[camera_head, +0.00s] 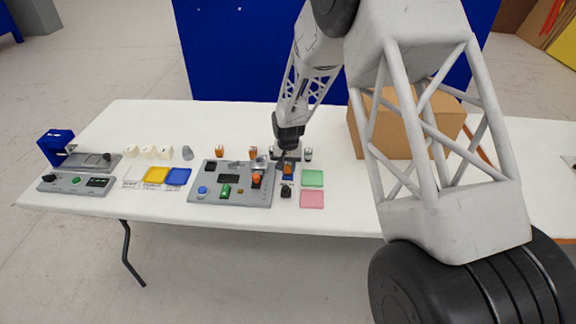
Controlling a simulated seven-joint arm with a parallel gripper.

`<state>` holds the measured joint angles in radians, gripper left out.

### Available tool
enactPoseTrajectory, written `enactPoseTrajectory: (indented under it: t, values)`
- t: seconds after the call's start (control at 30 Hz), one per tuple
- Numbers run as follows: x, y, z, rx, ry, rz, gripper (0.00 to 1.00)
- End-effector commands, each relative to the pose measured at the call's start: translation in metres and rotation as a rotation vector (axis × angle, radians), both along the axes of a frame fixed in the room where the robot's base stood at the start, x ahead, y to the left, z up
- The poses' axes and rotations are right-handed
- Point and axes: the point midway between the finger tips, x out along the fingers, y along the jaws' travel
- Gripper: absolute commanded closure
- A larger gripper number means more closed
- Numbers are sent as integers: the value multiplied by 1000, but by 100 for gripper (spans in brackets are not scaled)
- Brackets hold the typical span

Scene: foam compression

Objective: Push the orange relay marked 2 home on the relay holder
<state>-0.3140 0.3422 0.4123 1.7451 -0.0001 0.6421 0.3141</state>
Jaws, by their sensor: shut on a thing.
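My gripper (287,157) points down over the table, right of the grey control panel. It is shut on a small orange block (288,168), which seems to be a relay; its number is too small to read. Just under and in front of it is a small blue piece (288,178), which may be part of the relay holder. I cannot tell whether the block is seated or slightly raised, as the gripper hides its top. Two other orange pieces, one at the left (219,149) and one nearer (253,150), stand behind the panel.
The grey panel (212,193) with buttons lies left of my gripper. Green (312,177) and pink (312,198) squares lie right. A black piece (286,191) is in front. A cardboard box (385,130) stands at the back right. The table's back left is clear.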

Motion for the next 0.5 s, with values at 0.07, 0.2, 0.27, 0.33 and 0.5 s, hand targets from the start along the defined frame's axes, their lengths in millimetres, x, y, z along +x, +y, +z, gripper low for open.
enactPoseTrajectory:
  t: [0.07, 0.2, 0.27, 0.33, 0.5]
  values:
    - [0, 0, 0, 0, 0, 0, 99]
    - [0, 0, -2, 0, 0, 0, 99]
    - [0, 0, -2, 0, 0, 0, 99]
    - [0, 0, -3, 0, 0, 0, 99]
    - [0, 0, -6, 0, 0, 0, 99]
